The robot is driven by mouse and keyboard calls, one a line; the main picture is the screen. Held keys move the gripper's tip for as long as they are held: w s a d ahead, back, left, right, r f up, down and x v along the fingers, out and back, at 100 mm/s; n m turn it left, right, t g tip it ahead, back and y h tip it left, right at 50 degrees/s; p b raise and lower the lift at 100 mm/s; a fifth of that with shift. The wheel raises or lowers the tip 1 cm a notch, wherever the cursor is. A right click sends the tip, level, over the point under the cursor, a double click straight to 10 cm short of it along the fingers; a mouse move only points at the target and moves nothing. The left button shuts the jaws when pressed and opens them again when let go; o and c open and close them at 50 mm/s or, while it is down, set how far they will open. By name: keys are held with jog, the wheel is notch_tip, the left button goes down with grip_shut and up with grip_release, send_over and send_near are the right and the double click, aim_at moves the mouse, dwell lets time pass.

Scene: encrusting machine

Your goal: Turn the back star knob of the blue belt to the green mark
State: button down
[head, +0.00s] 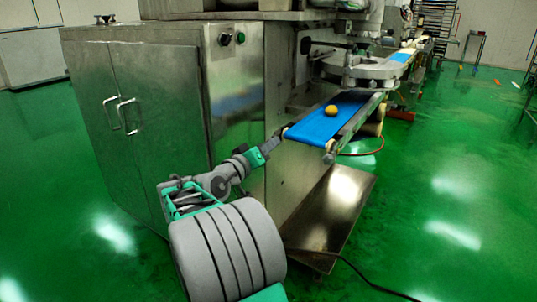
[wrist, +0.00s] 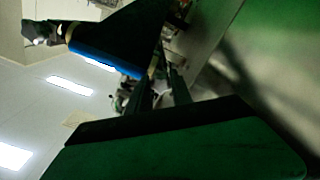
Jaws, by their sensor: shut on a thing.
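The blue belt (head: 330,118) slopes down toward me from the machine, and its near end also shows in the wrist view (wrist: 105,58). My gripper (head: 281,137) is at the left corner of that end, on the belt's back side. In the wrist view its two dark fingers (wrist: 163,85) reach toward the belt's side. The jaws are shut on the back star knob, which is mostly hidden by the fingers. I cannot tell the knob's angle. I cannot make out the green mark in either view. A dark lumpy part (wrist: 43,32) shows beyond the belt end.
A metal plate (head: 335,215) lies below the belt, and a black cable (head: 365,280) crosses the floor. Green floor is open at right.

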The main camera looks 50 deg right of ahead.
jog(key=shift+f+m+b, duration=0.15)
jog(key=shift+m+b, duration=0.35)
jog(key=shift+m, duration=0.1)
jog(key=c, duration=1.1)
grip_release()
jog(key=shift+a, duration=0.1)
jog(key=a, duration=0.2)
jog(key=a+p, duration=0.1)
jog(key=a, duration=0.2)
jog(key=a+p, duration=0.1)
jog(key=a, duration=0.1)
jog(key=shift+s+a, duration=0.3)
jog(key=shift+s, duration=0.05)
